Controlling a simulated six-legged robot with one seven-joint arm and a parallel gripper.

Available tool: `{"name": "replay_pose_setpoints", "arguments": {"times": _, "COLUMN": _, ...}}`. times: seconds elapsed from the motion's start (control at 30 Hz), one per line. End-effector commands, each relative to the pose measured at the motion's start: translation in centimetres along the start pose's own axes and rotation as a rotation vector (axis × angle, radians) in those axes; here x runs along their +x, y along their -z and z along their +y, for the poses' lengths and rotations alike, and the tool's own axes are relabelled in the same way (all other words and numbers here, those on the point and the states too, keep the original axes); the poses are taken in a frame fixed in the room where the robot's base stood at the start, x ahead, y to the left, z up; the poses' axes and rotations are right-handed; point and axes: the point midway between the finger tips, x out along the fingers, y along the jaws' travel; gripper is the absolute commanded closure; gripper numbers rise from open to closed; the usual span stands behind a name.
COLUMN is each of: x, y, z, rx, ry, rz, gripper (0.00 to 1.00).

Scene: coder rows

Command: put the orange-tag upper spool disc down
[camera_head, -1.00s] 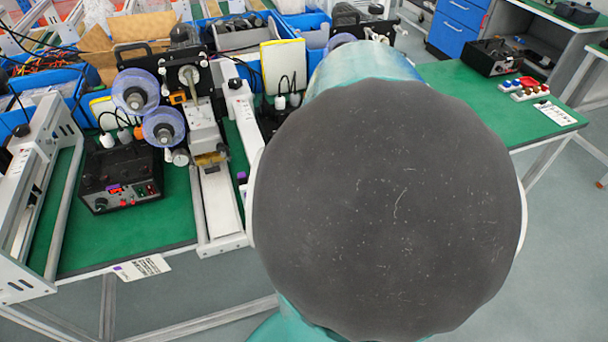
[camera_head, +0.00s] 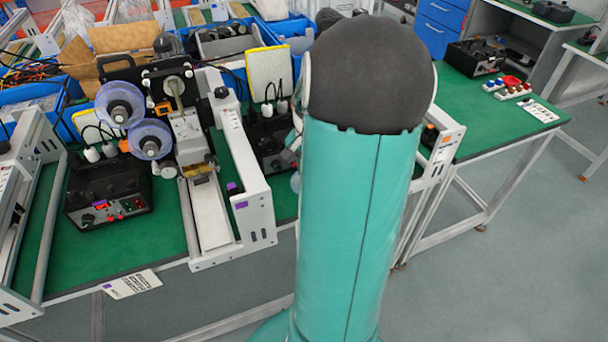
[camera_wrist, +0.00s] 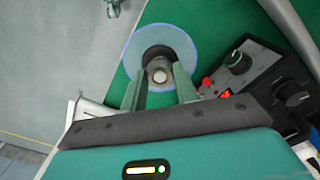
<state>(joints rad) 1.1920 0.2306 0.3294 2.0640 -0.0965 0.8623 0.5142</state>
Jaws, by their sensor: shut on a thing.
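My gripper (camera_wrist: 160,88) shows in the wrist view with its two green fingers shut on the hub of a spool disc. The disc (camera_wrist: 137,46) is translucent blue-violet with a dark ring and a pale round centre. It lies over green bench surface in that view; I cannot tell whether it touches it. No orange tag can be read on the disc. In the head view my arm hides my gripper and most of the orange-tag coder. An orange tag (camera_head: 446,141) shows on a white frame right of my arm.
A black control box (camera_wrist: 265,85) with knobs and a red display is close right of the disc in the wrist view. Left of my arm, another coder carries two spool discs (camera_head: 119,104), near a black box (camera_head: 108,192).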

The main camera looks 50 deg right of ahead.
Motion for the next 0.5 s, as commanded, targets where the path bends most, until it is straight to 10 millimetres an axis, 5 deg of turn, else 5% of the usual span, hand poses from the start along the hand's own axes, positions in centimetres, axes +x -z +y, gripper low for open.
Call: {"name": "replay_pose_setpoints", "arguments": {"times": 0.5, "x": 4.8, "y": 1.2, "z": -1.1, "rx": -0.001, "ry": 0.0, "rz": 0.0, "gripper": 0.98}}
